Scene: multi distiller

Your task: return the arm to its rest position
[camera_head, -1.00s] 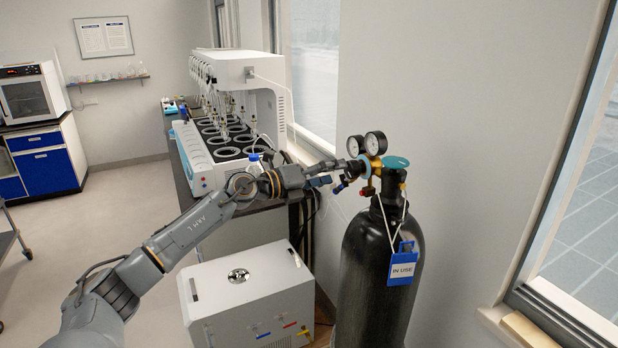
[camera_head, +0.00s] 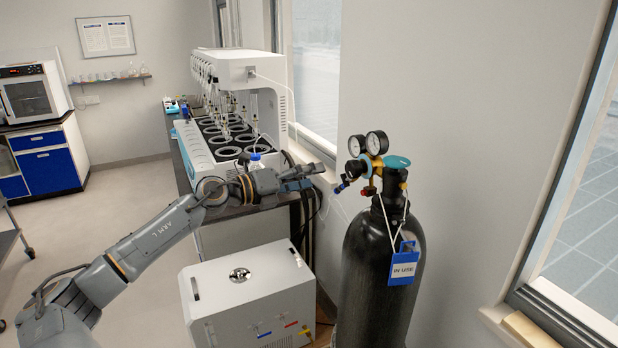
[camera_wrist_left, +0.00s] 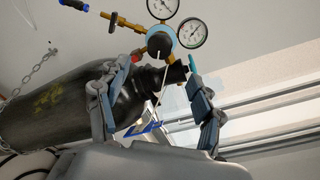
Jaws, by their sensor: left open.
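My left arm comes in from the left in the head view. Its gripper (camera_head: 312,177) is left of the gas cylinder's regulator (camera_head: 369,168), apart from it. In the left wrist view the two fingers (camera_wrist_left: 155,108) are spread wide with nothing between them. The black gas cylinder (camera_head: 378,268) stands upright in the head view, with two round gauges and a teal knob on top. The cylinder also shows in the left wrist view (camera_wrist_left: 60,112), beyond the fingers. My right gripper is not in view.
A white multi-position distiller (camera_head: 238,75) stands on the bench behind my left forearm, with a blue-capped bottle (camera_head: 256,162) close to the wrist. A white box unit (camera_head: 245,285) is on the floor below. Open floor (camera_head: 110,200) lies to the left.

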